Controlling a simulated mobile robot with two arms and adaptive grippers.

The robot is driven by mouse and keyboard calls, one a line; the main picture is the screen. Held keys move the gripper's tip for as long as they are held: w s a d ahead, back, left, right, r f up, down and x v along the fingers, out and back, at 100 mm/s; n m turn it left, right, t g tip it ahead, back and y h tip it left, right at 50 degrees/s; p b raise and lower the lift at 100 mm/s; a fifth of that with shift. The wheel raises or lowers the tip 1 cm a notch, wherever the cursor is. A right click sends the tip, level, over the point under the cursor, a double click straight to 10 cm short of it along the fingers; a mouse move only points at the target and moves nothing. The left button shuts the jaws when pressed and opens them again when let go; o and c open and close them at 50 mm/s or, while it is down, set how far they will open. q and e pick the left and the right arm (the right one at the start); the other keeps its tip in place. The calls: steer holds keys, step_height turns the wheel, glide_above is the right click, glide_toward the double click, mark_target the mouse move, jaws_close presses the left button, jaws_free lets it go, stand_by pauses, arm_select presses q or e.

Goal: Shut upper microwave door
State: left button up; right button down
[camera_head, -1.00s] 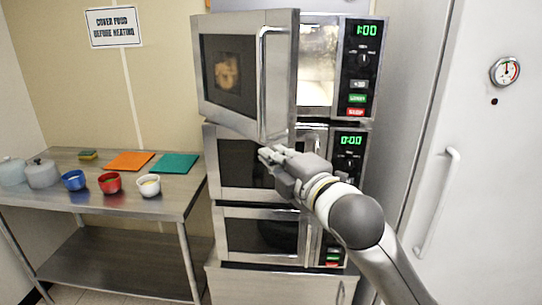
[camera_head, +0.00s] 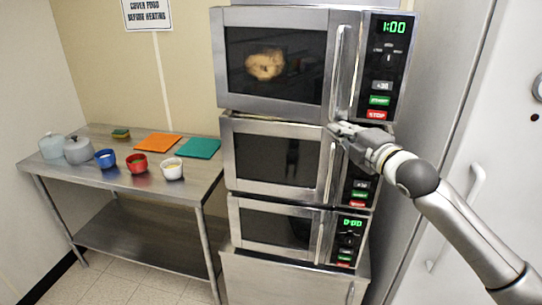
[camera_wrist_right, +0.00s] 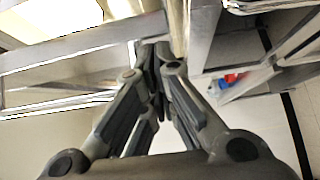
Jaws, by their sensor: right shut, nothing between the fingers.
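The upper microwave (camera_head: 388,75) is at the top of a stack of three. Its door (camera_head: 275,62) has a dark window with a round tan food item showing through it, and a vertical handle (camera_head: 340,70) on the right. The door lies flush or nearly flush with the front; I cannot tell whether it is latched. My right gripper (camera_head: 335,129) is shut and empty, at the door's lower right corner below the handle; contact is unclear. Its closed fingers (camera_wrist_right: 155,52) also show in the wrist view. My left gripper is out of view.
The middle microwave (camera_head: 275,158) and lower microwave (camera_head: 275,226) have closed doors; my right gripper partly covers the middle one's panel. A steel table (camera_head: 120,185) at left holds bowls, pots and coloured mats. A tall light cabinet (camera_head: 480,150) stands at right.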

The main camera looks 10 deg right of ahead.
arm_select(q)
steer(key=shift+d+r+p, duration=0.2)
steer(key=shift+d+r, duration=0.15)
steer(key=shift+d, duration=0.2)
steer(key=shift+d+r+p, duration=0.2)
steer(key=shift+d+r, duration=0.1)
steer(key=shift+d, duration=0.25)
arm_select(e)
steer(key=w+d, duration=0.2)
steer(key=shift+w+d+f, duration=0.1)
steer(key=shift+w, duration=0.2)
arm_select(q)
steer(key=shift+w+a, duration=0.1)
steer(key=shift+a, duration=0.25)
